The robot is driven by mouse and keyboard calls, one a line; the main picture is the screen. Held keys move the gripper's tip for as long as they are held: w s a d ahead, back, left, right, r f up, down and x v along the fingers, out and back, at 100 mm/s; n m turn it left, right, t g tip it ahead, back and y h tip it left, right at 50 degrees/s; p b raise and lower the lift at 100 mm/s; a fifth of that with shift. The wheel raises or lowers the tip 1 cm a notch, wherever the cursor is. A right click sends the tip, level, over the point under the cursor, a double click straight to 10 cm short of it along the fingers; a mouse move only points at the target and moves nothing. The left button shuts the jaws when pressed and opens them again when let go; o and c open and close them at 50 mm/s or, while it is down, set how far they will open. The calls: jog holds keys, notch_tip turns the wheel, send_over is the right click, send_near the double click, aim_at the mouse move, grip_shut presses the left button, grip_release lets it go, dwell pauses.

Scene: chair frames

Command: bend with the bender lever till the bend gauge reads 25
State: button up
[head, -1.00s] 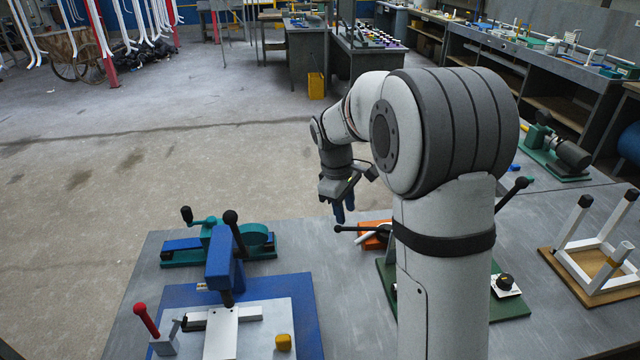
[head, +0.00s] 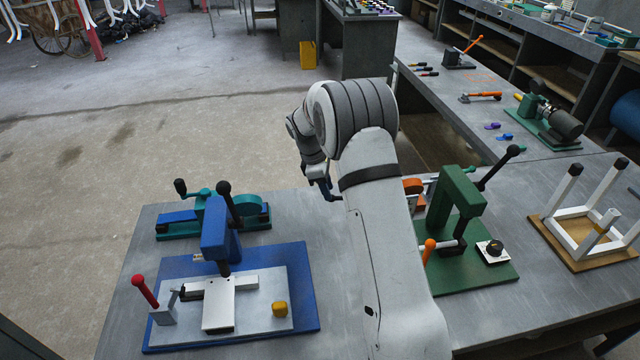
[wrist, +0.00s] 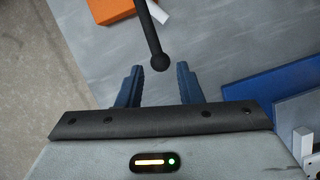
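A black lever (wrist: 152,35) with a round ball end shows in the wrist view, running down from the orange body (wrist: 108,10) at the top. I take it for the bender lever. Its ball lies just ahead of and between the fingertips of my gripper (wrist: 158,72). The fingers are open and I see no grip on the ball. In the head view my gripper (head: 328,188) is over the bench, mostly behind my arm. The orange body (head: 413,186) shows at the arm's right edge there, with the lever hidden. I cannot make out a bend gauge reading.
A blue press (head: 216,235) on a blue plate and a teal cranked device (head: 255,215) stand on the left. A green press (head: 455,200) with a black-knobbed lever stands right of my arm. A white frame (head: 590,215) lies on a wooden board at far right.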

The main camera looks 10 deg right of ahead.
jog(key=b+x, duration=0.1)
jog(key=x, duration=0.2)
jog(key=shift+f+b, duration=0.2)
jog(key=shift+b, duration=0.2)
jog(key=shift+r+p, duration=0.3)
jog(key=shift+c, duration=0.6)
jog(key=c, duration=0.4)
jog(key=shift+w+d+r+p, duration=0.15)
jog(key=shift+w+p, duration=0.2)
jog(key=shift+w, duration=0.25)
jog(key=shift+w+d+p, duration=0.1)
jog(key=shift+w+p, duration=0.25)
jog(key=shift+w, duration=0.45)
jog(key=shift+w+d+p, duration=0.15)
jog(key=shift+w+p, duration=0.15)
jog(key=shift+w, duration=0.55)
jog(key=shift+w+d+p, duration=0.35)
jog(key=shift+w, duration=0.4)
jog(key=shift+w+d+p, duration=0.35)
jog(key=shift+w, duration=0.4)
